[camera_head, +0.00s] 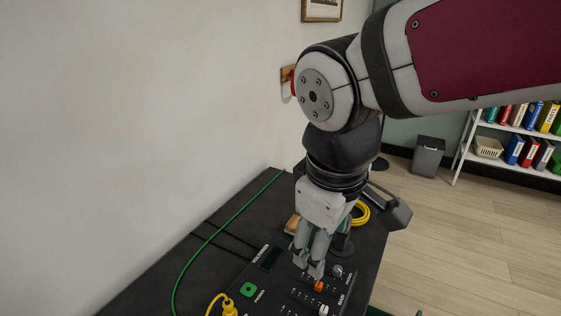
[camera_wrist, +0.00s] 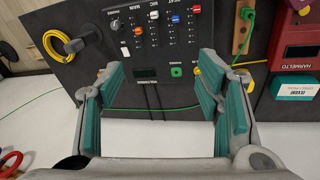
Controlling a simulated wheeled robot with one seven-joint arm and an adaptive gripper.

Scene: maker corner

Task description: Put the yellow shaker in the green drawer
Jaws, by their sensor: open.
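I cannot make out a yellow shaker in either view. A sliver of green (camera_head: 378,312) shows at the bottom edge of the head view; too little shows to tell whether it is the green drawer. My gripper (camera_head: 308,262) points down over a black control panel (camera_head: 268,284) on the dark table. Its two teal-padded fingers are wide apart in the wrist view (camera_wrist: 160,75), with nothing between them. The panel's sliders and a green jack (camera_wrist: 177,72) lie beyond the fingertips there.
A coiled yellow cable (camera_head: 361,213) lies behind my gripper, and a yellow plug (camera_head: 229,309) is at the front left. A green cable (camera_head: 220,228) runs along the table's left. A red box (camera_wrist: 296,40) and a teal box (camera_wrist: 296,88) show at the wrist view's right. A wall borders the table.

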